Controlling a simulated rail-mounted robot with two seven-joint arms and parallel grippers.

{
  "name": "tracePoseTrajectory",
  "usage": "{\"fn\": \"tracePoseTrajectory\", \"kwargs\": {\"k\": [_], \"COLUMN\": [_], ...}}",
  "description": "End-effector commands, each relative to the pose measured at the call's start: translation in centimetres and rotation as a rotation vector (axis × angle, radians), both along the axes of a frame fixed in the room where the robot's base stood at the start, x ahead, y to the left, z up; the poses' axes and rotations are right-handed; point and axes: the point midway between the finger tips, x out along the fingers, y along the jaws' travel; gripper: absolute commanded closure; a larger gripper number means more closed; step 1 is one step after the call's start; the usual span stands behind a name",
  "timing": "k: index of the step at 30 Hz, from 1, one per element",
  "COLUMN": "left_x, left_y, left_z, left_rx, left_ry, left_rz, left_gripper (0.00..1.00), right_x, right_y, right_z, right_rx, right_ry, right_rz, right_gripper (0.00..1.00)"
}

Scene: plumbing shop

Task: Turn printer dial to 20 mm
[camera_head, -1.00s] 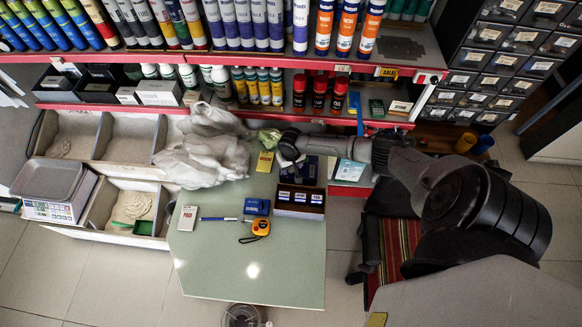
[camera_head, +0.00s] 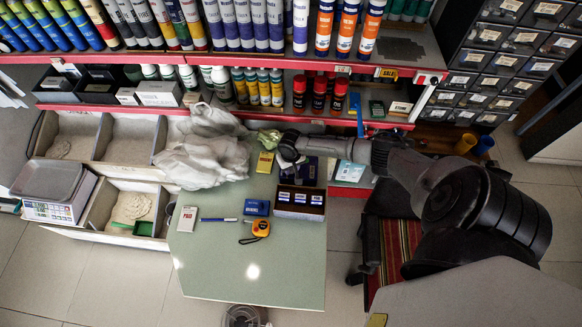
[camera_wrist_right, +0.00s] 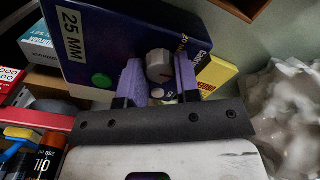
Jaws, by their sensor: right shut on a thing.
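The printer is a dark blue box with a white label reading 25 MM (camera_wrist_right: 70,35). In the right wrist view its grey dial (camera_wrist_right: 159,66) sits between the two purple fingers of my right gripper (camera_wrist_right: 160,80). The gripper is shut on the dial, one finger at each side. A green round button (camera_wrist_right: 102,80) is left of the dial. In the head view the printer (camera_head: 306,173) stands at the back of the table, partly hidden by my right gripper (camera_head: 284,160). The dial cannot be made out there. My left gripper is not in view.
A yellow box (camera_head: 265,162) and a crumpled pale bag (camera_head: 205,155) lie left of the printer. A label tray (camera_head: 300,213), blue box (camera_head: 257,207), tape measure (camera_head: 261,228), pen and pad (camera_head: 187,219) are in front. The table's front half (camera_head: 255,272) is clear.

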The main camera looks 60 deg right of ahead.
Motion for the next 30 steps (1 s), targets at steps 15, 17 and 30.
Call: {"fn": "tracePoseTrajectory", "kwargs": {"k": [15,17,30], "left_x": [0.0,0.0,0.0], "left_y": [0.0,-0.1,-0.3], "left_z": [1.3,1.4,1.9], "left_rx": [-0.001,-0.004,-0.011], "left_ry": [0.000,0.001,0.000], "left_rz": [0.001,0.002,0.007], "left_gripper": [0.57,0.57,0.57], "right_x": [0.0,0.0,0.0], "right_y": [0.0,0.0,0.0], "right_z": [0.1,0.1,0.0], "right_rx": [0.001,0.000,0.000], "right_ry": [0.000,0.001,0.001], "right_rz": [0.274,0.331,0.737], "right_gripper": [0.94,0.94,0.94]}}
